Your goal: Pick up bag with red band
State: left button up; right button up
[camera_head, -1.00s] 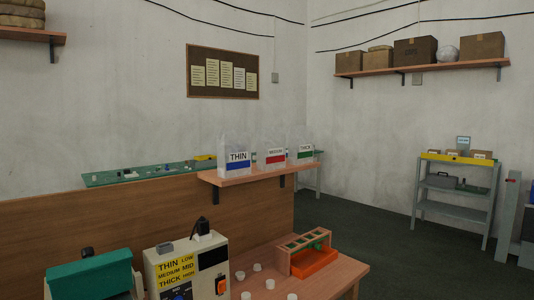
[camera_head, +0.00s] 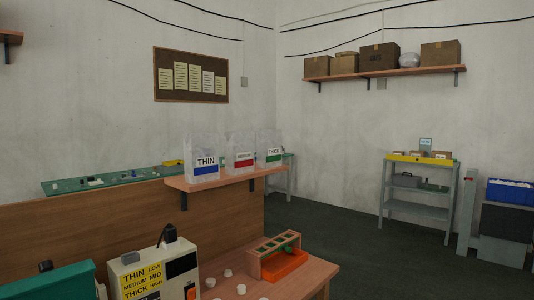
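The bag with the red band (camera_head: 240,159) stands upright on a small wooden shelf (camera_head: 205,183). It is clear, with a white label reading MEDIUM. A bag with a blue band (camera_head: 204,168), labelled THIN, stands to its left. A bag with a green band (camera_head: 272,156), labelled THICK, stands to its right. Neither of my grippers is in view.
Below the shelf is a wooden bench (camera_head: 318,277) with an orange tray (camera_head: 286,264), several white round pieces and a labelled control box (camera_head: 155,275). A grey shelf unit (camera_head: 418,195) stands at the right. The dark floor between is clear.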

aim_at(236, 162)
jog(key=l+z, duration=0.1)
jog(key=z, duration=1.35)
jog(key=i+z, duration=0.1)
jog(key=i, duration=1.05)
jog(key=i+l+u, duration=0.15)
jog(key=i, duration=2.25)
jog(key=i+u, duration=0.3)
jog(key=i, duration=0.2)
jog(key=i+u, duration=0.3)
jog(key=i, duration=0.25)
jog(key=i+u, duration=0.8)
jog(key=u, duration=0.15)
